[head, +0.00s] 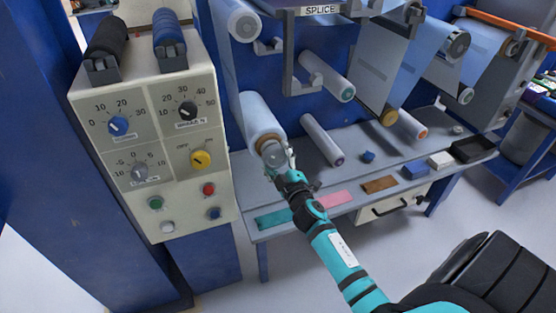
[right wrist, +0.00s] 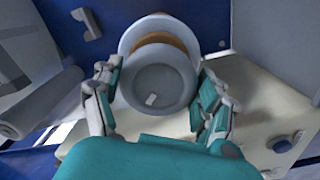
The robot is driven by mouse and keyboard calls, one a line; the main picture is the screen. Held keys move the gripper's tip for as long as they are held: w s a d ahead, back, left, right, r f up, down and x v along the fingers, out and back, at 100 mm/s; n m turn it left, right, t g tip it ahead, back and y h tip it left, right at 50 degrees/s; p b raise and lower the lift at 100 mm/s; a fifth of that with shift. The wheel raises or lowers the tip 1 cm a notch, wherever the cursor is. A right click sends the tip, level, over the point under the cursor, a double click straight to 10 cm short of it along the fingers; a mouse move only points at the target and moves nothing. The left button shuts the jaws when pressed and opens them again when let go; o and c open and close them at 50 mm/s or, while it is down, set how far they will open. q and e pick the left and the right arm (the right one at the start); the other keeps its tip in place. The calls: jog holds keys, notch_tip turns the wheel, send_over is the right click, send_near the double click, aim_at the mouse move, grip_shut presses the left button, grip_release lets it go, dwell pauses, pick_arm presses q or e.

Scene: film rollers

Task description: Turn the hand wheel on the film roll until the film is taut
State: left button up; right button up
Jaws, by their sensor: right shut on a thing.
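The film roll (head: 260,116) is a pale blue-white roll on the blue machine, left of centre in the head view. A grey hand wheel (head: 274,156) with a brownish ring behind it sits on the roll's near end. My right gripper (head: 282,165) is at the wheel. In the right wrist view the hand wheel (right wrist: 157,82) faces the camera with a small white mark on it. The fingers of my right gripper (right wrist: 155,98) are closed on its left and right sides. The film (head: 228,80) runs up from the roll. My left gripper is not in view.
A control box (head: 155,130) with dials and buttons stands left of the roll. Other rollers (head: 322,140) stick out to the right.

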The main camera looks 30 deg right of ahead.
jog(key=shift+n, duration=0.4)
jog(key=o, duration=1.1)
jog(key=shift+o, duration=0.2)
jog(key=v, duration=1.2)
jog(key=shift+f, duration=0.1)
